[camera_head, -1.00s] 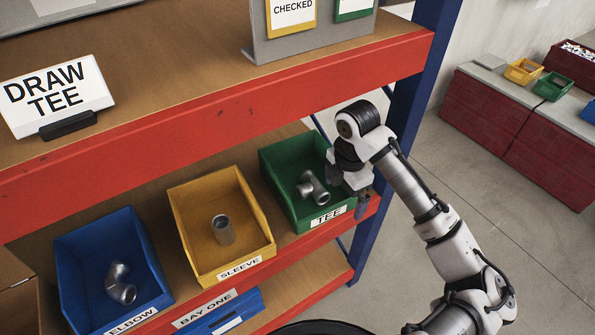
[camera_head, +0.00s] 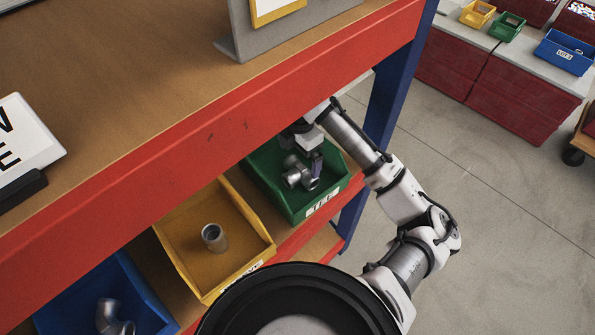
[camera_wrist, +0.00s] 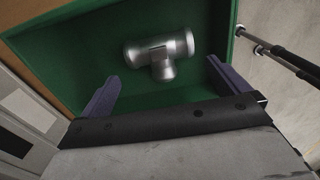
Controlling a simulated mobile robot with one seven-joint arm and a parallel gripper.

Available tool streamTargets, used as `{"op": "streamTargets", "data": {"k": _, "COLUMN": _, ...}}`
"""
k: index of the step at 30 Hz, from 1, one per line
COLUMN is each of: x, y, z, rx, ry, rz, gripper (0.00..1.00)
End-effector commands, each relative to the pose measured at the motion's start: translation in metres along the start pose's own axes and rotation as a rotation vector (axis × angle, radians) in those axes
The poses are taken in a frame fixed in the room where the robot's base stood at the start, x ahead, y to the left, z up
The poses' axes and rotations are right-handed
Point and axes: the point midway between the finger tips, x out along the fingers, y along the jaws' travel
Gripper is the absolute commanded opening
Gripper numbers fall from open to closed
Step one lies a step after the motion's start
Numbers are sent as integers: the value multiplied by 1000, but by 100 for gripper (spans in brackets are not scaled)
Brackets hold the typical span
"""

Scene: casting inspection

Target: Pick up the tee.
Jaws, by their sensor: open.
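The tee (camera_head: 295,176) is a grey metal pipe fitting lying in the green bin (camera_head: 292,214) on the shelf. In the wrist view the tee (camera_wrist: 160,52) lies with its long run roughly across the picture and its short branch pointing toward my gripper. My gripper (camera_wrist: 160,85) is open and empty, its two purple fingers spread wide on either side below the tee. It reaches into the green bin (camera_wrist: 60,56). In the head view my gripper (camera_head: 312,165) is close to the tee and partly hidden by my own arm.
A yellow bin (camera_head: 182,240) with a sleeve (camera_head: 214,237) stands left of the green bin, then a blue bin (camera_head: 75,308) with an elbow (camera_head: 110,318). The red shelf edge (camera_head: 200,140) runs above the bins. A blue post (camera_head: 395,85) stands to the right.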

Motion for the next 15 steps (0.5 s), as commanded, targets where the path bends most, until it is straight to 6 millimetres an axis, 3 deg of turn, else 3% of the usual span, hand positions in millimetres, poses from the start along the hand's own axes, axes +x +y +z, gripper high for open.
{"op": "streamTargets", "data": {"k": 9, "x": 38, "y": -1, "z": -2, "rx": 1, "ry": 4, "rz": 0, "gripper": 100}}
{"op": "streamTargets", "data": {"k": 15, "x": 49, "y": -1, "z": -1, "rx": 0, "ry": 1, "rz": -1, "gripper": 100}}
